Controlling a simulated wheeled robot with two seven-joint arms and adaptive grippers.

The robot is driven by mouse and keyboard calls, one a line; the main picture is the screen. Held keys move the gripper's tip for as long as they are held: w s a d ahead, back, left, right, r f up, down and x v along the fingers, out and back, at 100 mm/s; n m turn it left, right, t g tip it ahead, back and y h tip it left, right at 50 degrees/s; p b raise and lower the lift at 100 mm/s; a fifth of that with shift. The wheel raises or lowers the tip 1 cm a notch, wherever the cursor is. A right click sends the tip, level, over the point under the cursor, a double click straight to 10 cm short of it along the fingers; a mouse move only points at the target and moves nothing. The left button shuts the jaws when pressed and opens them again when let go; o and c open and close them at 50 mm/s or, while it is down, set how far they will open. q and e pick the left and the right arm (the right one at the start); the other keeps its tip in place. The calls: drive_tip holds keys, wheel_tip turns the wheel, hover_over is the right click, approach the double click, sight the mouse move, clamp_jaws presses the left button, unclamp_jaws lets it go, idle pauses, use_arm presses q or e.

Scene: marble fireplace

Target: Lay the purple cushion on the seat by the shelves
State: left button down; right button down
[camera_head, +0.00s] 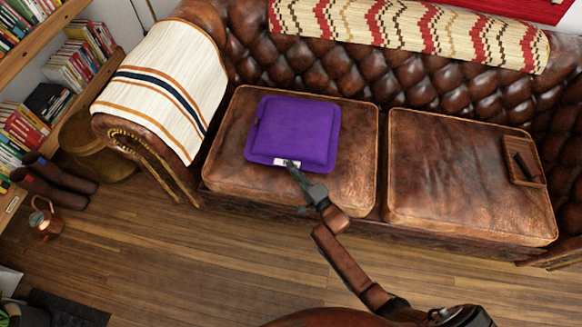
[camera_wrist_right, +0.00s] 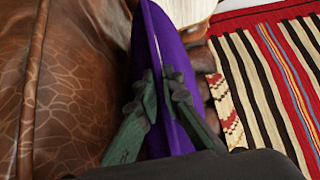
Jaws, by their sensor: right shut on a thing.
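The purple cushion (camera_head: 293,130) is over the left seat (camera_head: 355,150) of the brown leather sofa, the seat on the shelves' side. From the head view I cannot tell whether it touches the leather. My right gripper (camera_head: 290,165) is shut on the cushion's near edge, by a small white label. In the right wrist view the purple cushion (camera_wrist_right: 146,45) runs between the dark green fingers of the right gripper (camera_wrist_right: 158,95). My left gripper is not in view.
Bookshelves (camera_head: 75,60) stand at the left. A striped cream throw (camera_head: 165,85) covers the sofa's left arm. The right seat (camera_head: 455,175) holds a small brown tray (camera_head: 523,160) at its right edge. A copper watering can (camera_head: 43,220) stands on the wooden floor.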

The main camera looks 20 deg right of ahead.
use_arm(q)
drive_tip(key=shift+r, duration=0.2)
use_arm(e)
drive_tip(key=shift+r, duration=0.15)
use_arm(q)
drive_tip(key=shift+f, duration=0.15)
use_arm(e)
drive_tip(key=c, duration=2.1)
unclamp_jaws()
drive_tip(key=shift+f, duration=0.25)
drive_tip(key=shift+r, duration=0.1)
